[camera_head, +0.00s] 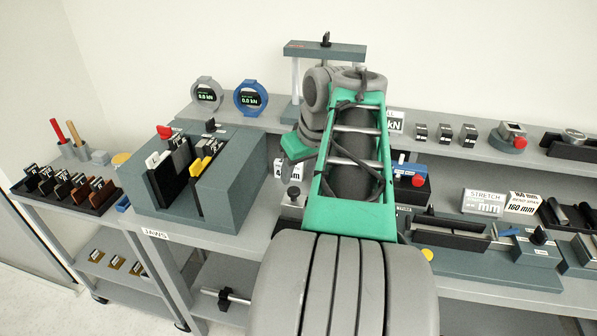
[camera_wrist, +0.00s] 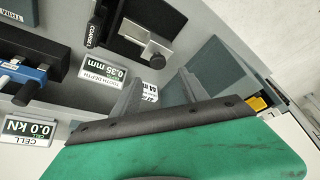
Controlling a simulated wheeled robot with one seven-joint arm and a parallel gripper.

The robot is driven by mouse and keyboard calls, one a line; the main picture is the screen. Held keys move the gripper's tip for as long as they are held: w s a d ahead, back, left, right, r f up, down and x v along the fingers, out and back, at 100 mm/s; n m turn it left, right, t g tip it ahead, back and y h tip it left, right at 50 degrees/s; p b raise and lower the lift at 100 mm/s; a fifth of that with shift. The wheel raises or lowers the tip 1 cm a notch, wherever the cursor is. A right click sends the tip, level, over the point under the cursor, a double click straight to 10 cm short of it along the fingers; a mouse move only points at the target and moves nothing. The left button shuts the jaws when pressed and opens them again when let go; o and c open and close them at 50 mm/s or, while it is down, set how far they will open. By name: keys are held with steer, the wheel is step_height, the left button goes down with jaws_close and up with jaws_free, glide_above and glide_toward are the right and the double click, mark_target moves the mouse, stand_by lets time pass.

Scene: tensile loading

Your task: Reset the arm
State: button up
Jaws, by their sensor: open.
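My arm, green and grey, rises through the middle of the head view. In the wrist view my gripper (camera_wrist: 160,82) shows two grey fingers standing well apart on the green palm, with nothing between them. In the head view a green part of the hand shows left of the arm, but the fingers are not clear there. Beyond the fingers in the wrist view are a black fixture (camera_wrist: 140,32) with a grey block and knob, and a label reading 0.35 mm (camera_wrist: 103,72). A grey-green block (camera_wrist: 218,70) lies to their right.
A large grey jaw block (camera_head: 235,170) stands left of my arm, with a rack (camera_head: 65,190) farther left. Two round gauges (camera_head: 250,98) and a frame (camera_head: 325,50) stand on the shelf behind. A fixture (camera_head: 480,240) and signs (camera_head: 482,202) stand to the right.

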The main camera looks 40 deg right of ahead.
steer(key=s+a+f+m, duration=0.1)
steer(key=s+f+m, duration=0.1)
steer(key=f, duration=0.1)
steer(key=s+a+f+m+g, duration=0.1)
steer(key=s+f+m, duration=0.1)
steer(key=f, duration=0.2)
steer(key=s+f+m+g, duration=0.1)
steer(key=s+f, duration=0.1)
steer(key=f, duration=0.2)
steer(key=shift+s+a+m, duration=0.2)
steer(key=shift+a+m, duration=0.2)
steer(key=w+a+r+n+y+p, duration=0.1)
steer(key=a+n, duration=0.7)
steer(key=a, duration=1.6)
steer(key=shift+w+r+t+p, duration=0.45)
steer(key=shift+w+p, duration=0.5)
steer(key=shift+p, duration=0.25)
